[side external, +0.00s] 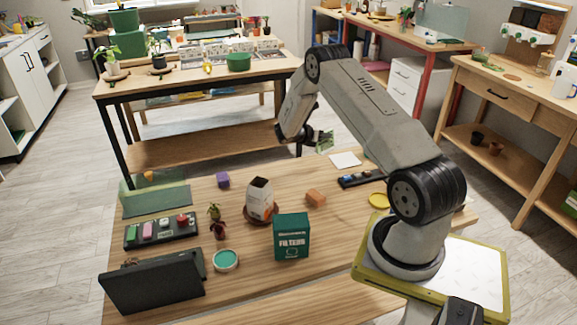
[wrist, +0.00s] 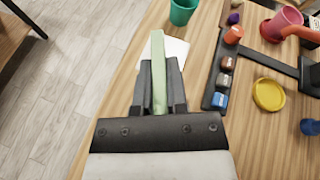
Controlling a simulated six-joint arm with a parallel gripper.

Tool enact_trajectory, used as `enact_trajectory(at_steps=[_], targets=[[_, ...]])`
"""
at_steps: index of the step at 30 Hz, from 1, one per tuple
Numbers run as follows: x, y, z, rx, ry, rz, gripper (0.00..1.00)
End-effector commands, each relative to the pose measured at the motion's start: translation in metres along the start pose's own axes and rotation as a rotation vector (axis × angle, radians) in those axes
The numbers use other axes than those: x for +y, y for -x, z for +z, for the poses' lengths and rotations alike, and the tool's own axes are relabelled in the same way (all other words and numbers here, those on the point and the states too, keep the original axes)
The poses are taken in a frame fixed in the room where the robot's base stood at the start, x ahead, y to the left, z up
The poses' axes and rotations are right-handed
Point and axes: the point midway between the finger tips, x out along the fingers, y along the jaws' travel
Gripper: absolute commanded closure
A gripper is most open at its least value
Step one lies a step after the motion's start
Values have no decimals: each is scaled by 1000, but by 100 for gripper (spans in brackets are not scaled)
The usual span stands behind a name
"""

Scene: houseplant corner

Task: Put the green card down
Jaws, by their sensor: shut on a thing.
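The green card (side external: 325,142) is pale green and thin, and it is held above the far edge of the wooden table. In the wrist view the green card (wrist: 158,60) stands edge-on between the fingers. My gripper (wrist: 160,88) is shut on it; it also shows in the side view (side external: 315,138), partly hidden by its own wrist. A white square (side external: 345,160) lies flat on the table, below the card and a little to its right. In the wrist view the white square (wrist: 178,50) is partly covered by the card and the fingers.
A dark tray (wrist: 212,98) with several small blocks lies beside the white square. A yellow disc (side external: 378,200) is near it. A green cup (wrist: 183,11) is near the white square.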

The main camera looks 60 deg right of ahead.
Motion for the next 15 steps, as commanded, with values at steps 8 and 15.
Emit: enact_trajectory(at_steps=[8, 15], targets=[[23, -16, -16, 1, 0, -1, 100], [38, -26, -26, 0, -1, 0, 100]])
